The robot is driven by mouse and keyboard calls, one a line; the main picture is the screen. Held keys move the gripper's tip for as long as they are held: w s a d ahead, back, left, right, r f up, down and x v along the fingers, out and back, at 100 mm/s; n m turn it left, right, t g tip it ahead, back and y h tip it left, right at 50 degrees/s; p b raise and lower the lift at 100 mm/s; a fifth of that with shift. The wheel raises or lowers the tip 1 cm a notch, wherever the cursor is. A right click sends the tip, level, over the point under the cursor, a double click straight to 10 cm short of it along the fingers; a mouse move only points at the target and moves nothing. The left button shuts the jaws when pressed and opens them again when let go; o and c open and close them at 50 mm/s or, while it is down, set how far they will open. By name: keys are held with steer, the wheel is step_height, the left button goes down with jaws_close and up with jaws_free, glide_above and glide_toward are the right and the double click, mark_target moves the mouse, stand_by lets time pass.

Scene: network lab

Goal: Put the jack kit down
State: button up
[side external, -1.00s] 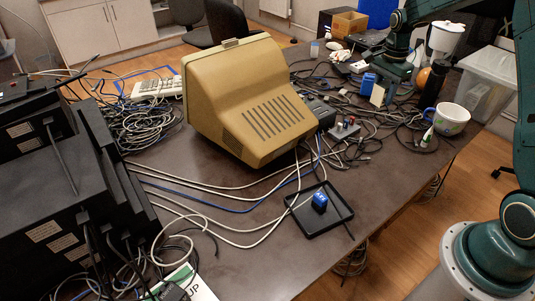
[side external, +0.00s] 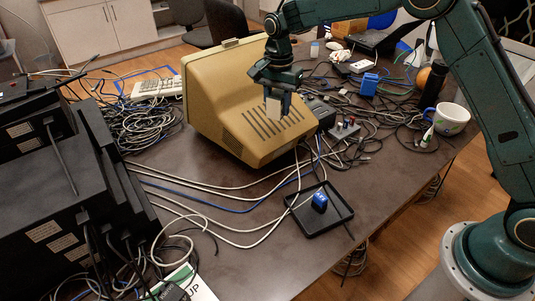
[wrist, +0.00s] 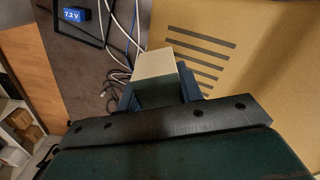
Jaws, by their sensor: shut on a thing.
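My gripper (side external: 276,96) is shut on a small pale beige box, the jack kit (side external: 272,108). In the side view it is held up in front of the tan monitor's vented side, pointing down. In the wrist view the jack kit (wrist: 155,64) sits between the dark blue fingers (wrist: 157,97), its pale top and a greenish-grey side showing. The fingers cover part of it. I cannot tell its exact height above the table.
The bulky tan monitor (side external: 235,85) stands close to my gripper. A black tray (side external: 326,222) with a blue 7.2 V battery (side external: 319,202) lies at the front right. Cables (side external: 150,130) cover much of the table. A mug (side external: 450,119) and a blue box (side external: 369,84) stand to the right.

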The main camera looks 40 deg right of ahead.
mark_target(228, 199)
steer(key=s+a+n, duration=0.1)
steer(key=a+n, duration=0.2)
steer(key=a, duration=1.5)
steer(key=shift+s+a+n, duration=0.3)
steer(key=shift+s, duration=0.05)
steer(key=shift+f, duration=0.15)
step_height(228, 199, down, 20)
steer(key=shift+r, duration=0.15)
steer(key=o, duration=1)
steer(key=shift+o, duration=0.2)
